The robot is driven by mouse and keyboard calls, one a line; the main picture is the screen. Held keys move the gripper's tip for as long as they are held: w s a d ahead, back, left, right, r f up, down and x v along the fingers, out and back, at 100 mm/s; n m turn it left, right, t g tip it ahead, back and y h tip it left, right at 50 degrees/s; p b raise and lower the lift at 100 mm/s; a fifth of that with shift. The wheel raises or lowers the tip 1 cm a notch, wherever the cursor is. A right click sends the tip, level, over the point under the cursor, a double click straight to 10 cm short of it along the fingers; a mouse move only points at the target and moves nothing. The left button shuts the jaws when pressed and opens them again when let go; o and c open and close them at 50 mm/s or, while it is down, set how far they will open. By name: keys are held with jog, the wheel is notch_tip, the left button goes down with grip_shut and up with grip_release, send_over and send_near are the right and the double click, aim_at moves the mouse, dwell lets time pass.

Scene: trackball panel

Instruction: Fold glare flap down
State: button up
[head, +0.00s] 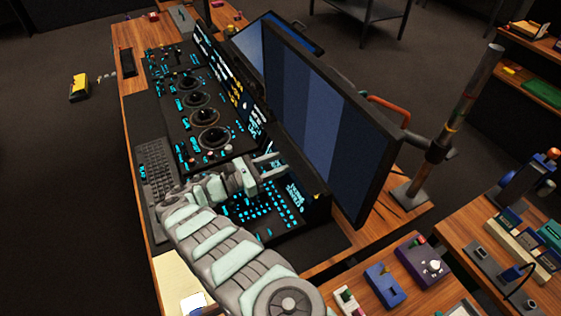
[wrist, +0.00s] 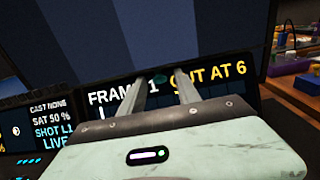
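My gripper (head: 284,163) reaches from the lower left over the near end of the control panel (head: 262,222). Its two fingers are apart, with nothing seen between them, and point at the panel's upright back below the large monitor (head: 325,130). In the wrist view the open fingers (wrist: 160,78) stand in front of a lit display strip (wrist: 222,76) with white and yellow text, partly covering it. A dark edge runs above the strip, with the monitor screen (wrist: 150,35) higher up. I cannot clearly pick out the glare flap; contact with the fingers cannot be told.
Three trackballs (head: 211,138) sit farther along the panel. A keyboard (head: 156,172) lies at its left edge. A post with an orange-handled arm (head: 440,150) stands right of the monitor. Several small boxes (head: 424,262) lie on the wooden desk at the lower right.

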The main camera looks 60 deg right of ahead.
grip_shut()
dwell(0.3)
jog(key=shift+w+f+b, duration=0.1)
jog(key=shift+f+b, duration=0.3)
jog(key=shift+b, duration=0.85)
jog(key=b, duration=0.2)
jog(key=shift+f+g+h+b, duration=0.15)
jog(key=shift+g+h+b, duration=0.15)
jog(key=shift+h, duration=0.1)
jog(key=shift+b, duration=0.5)
jog(key=shift+r, duration=0.25)
